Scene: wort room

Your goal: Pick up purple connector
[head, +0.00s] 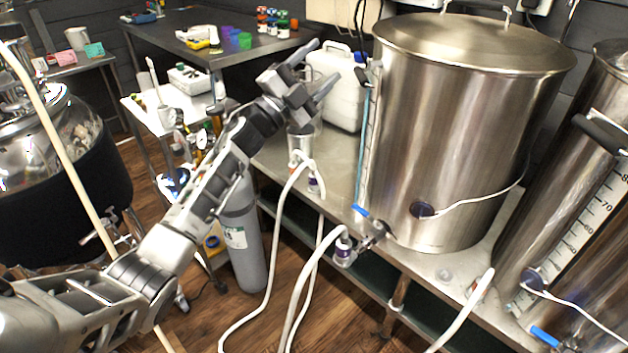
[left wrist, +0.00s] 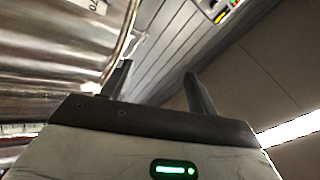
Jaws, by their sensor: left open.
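One purple connector (head: 343,244) sits on a white hose end at the kettle's valve with the blue handle, at the bench's front edge. A second purple connector (head: 313,184) is on a hose below the small metal pump housing (head: 303,141), farther left. My left gripper (head: 328,60) is open and empty, raised above the pump, in front of the white jug and apart from both connectors. In the left wrist view its two fingers (left wrist: 158,70) are spread with nothing between them, pointing toward ceiling and wall. My right gripper is not in view.
A large steel kettle (head: 455,120) stands right of my left gripper, with another steel vessel (head: 570,190) beyond it. A white jug (head: 338,90) is behind the gripper. White hoses (head: 270,255) hang before the bench. A grey gas cylinder (head: 240,235) stands by my left arm.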

